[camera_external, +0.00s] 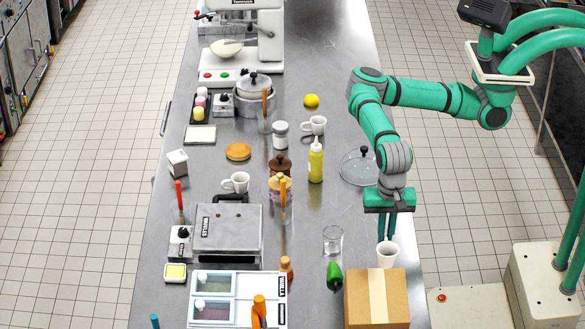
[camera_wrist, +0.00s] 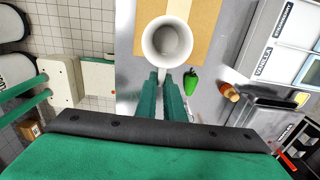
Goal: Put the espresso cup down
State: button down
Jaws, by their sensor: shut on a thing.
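The white espresso cup (camera_external: 387,255) is upright at my fingertips, just behind the cardboard box in the external view. In the wrist view the cup (camera_wrist: 167,42) shows from above with its opening empty. My gripper (camera_external: 391,236) points down and is shut on the cup's near side, likely at the handle, which the fingers mostly hide. The green fingers (camera_wrist: 167,80) show close together in the wrist view. I cannot tell whether the cup's base touches the steel counter (camera_external: 330,212).
The cardboard box (camera_external: 362,300) is close in front of the cup. A clear glass (camera_external: 333,240) and a green pepper (camera_external: 335,275) stand to the left. A glass lid (camera_external: 357,168) lies behind. Two other white cups (camera_external: 236,182) (camera_external: 315,125) stand farther off. The counter's right edge is near.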

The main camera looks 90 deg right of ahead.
jog(key=f, duration=0.1)
jog(key=w+a+f, duration=0.1)
jog(key=a+f, duration=0.1)
jog(key=shift+w+f, duration=0.1)
jog(key=shift+w, duration=0.3)
jog(key=shift+f, duration=1.6)
jog(key=shift+f, duration=0.1)
jog(key=c, duration=1.9)
grip_release()
jog(key=shift+o, duration=0.2)
notch_tip(320, 180, up, 12)
